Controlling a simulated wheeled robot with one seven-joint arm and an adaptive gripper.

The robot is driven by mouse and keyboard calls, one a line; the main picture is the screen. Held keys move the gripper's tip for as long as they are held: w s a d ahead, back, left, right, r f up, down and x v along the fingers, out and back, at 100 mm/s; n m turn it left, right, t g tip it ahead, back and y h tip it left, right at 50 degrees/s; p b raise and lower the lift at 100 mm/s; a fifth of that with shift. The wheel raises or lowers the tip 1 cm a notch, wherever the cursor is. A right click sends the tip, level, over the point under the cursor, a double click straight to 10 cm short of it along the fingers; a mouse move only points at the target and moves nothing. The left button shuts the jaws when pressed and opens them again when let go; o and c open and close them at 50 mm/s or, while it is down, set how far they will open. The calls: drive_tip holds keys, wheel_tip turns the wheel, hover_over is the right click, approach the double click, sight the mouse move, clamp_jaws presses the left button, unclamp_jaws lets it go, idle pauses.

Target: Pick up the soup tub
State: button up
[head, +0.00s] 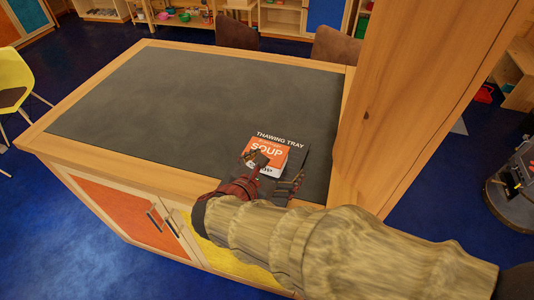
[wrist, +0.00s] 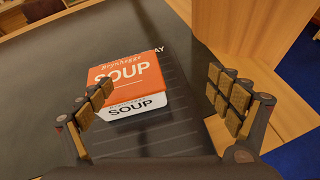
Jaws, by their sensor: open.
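The soup tub (head: 268,150) is a small orange and white box-shaped tub lettered SOUP. It sits on the dark thawing tray (head: 308,158) near the counter's front right corner. In the wrist view the tub (wrist: 128,78) lies ahead and left of centre, its near left part behind the left finger. My gripper (head: 276,172) is open and empty at the near side of the tub. In the wrist view my gripper (wrist: 163,100) has its fingers spread wide, the left one overlapping the tub and the right one over bare tray and the counter edge. Contact cannot be told.
A thick wooden post (head: 395,110) rises just right of the tray. The dark counter top (head: 190,95) is clear to the left and behind. Brown chairs (head: 335,46) stand beyond the far edge, and a yellow chair (head: 14,72) is at left.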

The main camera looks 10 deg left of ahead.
sight(266, 154)
drive_tip(key=shift+o, duration=0.7)
drive_tip(key=a+n, duration=0.1)
drive_tip(key=a+n+t, duration=0.1)
drive_tip(key=a, duration=0.1)
drive_tip(key=a+n+y, duration=0.1)
drive_tip(key=a, duration=0.1)
drive_tip(key=shift+s+a+f, duration=0.1)
drive_tip(key=shift+s+a, duration=0.1)
drive_tip(key=shift+s, duration=0.2)
drive_tip(key=shift+w+f, duration=0.2)
drive_tip(key=shift+w, duration=0.1)
drive_tip(key=b+x, duration=0.2)
drive_tip(key=x, duration=0.4)
drive_tip(key=shift+w+f, duration=0.2)
drive_tip(key=shift+w, duration=0.15)
drive_tip(key=c, duration=0.3)
drive_tip(key=c, duration=0.9)
drive_tip(key=shift+r, duration=0.15)
drive_tip(key=shift+c, duration=1.3)
